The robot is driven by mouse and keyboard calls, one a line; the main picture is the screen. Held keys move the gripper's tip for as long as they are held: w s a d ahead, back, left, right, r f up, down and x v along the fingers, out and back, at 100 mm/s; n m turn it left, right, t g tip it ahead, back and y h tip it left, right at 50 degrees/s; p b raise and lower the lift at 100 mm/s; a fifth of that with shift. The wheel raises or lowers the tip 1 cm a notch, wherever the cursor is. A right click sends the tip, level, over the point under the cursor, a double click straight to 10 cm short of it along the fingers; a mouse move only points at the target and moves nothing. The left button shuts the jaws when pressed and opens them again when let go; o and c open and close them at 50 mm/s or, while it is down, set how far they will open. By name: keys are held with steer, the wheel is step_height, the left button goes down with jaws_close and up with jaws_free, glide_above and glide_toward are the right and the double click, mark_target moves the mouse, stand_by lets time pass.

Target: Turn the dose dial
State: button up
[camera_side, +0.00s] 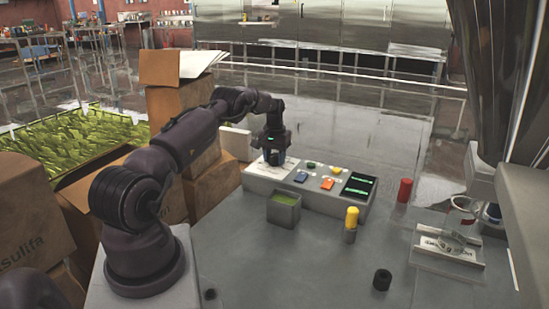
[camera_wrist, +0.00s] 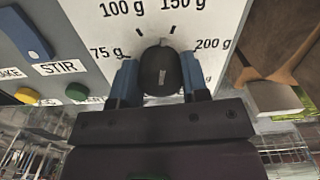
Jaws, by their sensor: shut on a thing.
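The dose dial (camera_wrist: 160,70) is a black round knob with a pale mark, in the middle of the wrist view. Around it a white plate carries the labels 75 g, 100 g, 150 g and 200 g. My gripper (camera_wrist: 160,85) has its blue fingers on both sides of the dial and is shut on it. In the side view my gripper (camera_side: 272,158) points down at the left end of the grey control panel (camera_side: 262,184), over the white plate (camera_side: 272,172). The dial is hidden there behind the fingers.
The panel also bears a blue switch (camera_side: 301,176), an orange switch (camera_side: 327,184) and a dark display (camera_side: 359,186). A grey bin (camera_side: 284,212), a yellow-topped cylinder (camera_side: 351,218), a red cylinder (camera_side: 405,190) and a black ring (camera_side: 382,280) stand nearby. Cardboard boxes (camera_side: 213,185) crowd the left.

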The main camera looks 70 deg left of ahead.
mark_target(275, 155)
steer(key=n, duration=0.7)
steer(key=shift+r, duration=0.1)
stand_by(0.5)
steer(key=o, duration=0.9)
step_height(275, 155, up, 13)
steer(key=shift+f, duration=0.1)
stand_by(0.4)
